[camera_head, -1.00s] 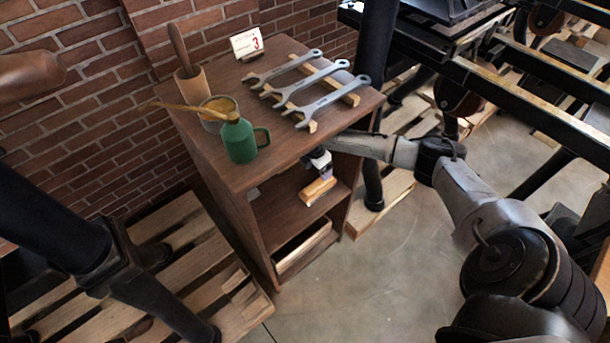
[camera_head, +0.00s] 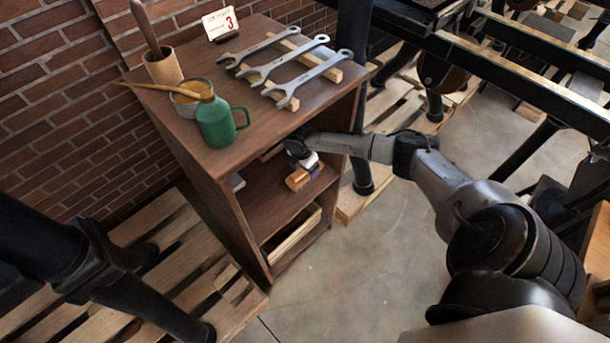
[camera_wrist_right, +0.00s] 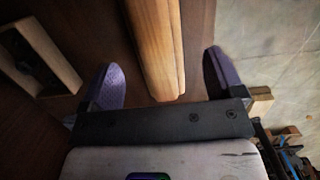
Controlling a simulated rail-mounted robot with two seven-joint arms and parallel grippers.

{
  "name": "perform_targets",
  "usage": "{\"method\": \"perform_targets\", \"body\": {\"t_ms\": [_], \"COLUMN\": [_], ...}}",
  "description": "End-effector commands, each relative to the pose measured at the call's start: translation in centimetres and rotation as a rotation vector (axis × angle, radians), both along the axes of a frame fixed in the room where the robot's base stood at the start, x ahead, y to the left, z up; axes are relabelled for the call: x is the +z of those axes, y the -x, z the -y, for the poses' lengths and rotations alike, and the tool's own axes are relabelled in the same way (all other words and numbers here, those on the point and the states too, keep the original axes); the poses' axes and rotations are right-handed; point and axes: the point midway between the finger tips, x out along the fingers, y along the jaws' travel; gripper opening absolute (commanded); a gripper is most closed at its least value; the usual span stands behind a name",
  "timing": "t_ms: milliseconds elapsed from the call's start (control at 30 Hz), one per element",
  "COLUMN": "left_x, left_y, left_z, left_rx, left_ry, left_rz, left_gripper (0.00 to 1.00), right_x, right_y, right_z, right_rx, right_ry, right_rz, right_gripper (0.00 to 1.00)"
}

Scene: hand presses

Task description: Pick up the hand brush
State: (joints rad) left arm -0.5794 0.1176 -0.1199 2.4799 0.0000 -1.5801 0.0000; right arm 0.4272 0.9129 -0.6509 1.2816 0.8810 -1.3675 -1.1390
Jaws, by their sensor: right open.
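A wooden piece that looks like the hand brush (camera_head: 297,180) lies on the middle shelf of the brown cabinet, near its open front; I cannot make out bristles. My right gripper (camera_head: 303,157) reaches into this shelf space from the right, beneath the cabinet top, and partly covers the brush. In the right wrist view the brush's long wooden body (camera_wrist_right: 158,40) lies between the two spread purple fingers of the right gripper (camera_wrist_right: 164,80), with a gap on each side. That gripper is open and empty. My left gripper is not in view.
The cabinet top (camera_head: 190,140) is close above my right wrist. A wooden tray (camera_head: 292,240) sits on the lower shelf. Floor in front is clear.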

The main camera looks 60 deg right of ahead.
Motion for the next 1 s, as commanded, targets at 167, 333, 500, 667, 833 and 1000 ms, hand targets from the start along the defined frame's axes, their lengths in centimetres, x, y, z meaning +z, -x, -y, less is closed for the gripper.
{"method": "perform_targets", "body": {"t_ms": [167,333,500,667,833,1000], "left_x": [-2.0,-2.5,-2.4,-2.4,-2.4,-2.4], "left_y": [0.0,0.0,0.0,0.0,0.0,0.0], "left_z": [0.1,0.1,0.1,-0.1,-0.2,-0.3], "left_rx": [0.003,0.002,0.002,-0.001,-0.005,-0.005], "left_ry": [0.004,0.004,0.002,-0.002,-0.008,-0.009], "left_rz": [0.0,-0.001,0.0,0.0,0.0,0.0], "left_gripper": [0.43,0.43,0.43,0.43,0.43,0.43], "right_x": [-2.9,-4.2,-4.1,-4.1,-4.1,-4.1], "right_y": [-0.2,-0.1,-0.1,-0.1,-0.1,-0.1], "right_z": [0.1,0.4,0.4,0.4,0.4,0.4], "right_rx": [-0.001,-0.001,0.0,0.0,0.0,0.0], "right_ry": [-0.001,0.0,0.0,0.0,0.0,0.0], "right_rz": [-0.001,-0.001,0.0,0.0,0.0,-0.001], "right_gripper": [0.87,0.87,0.87,0.76,0.59,0.43]}}
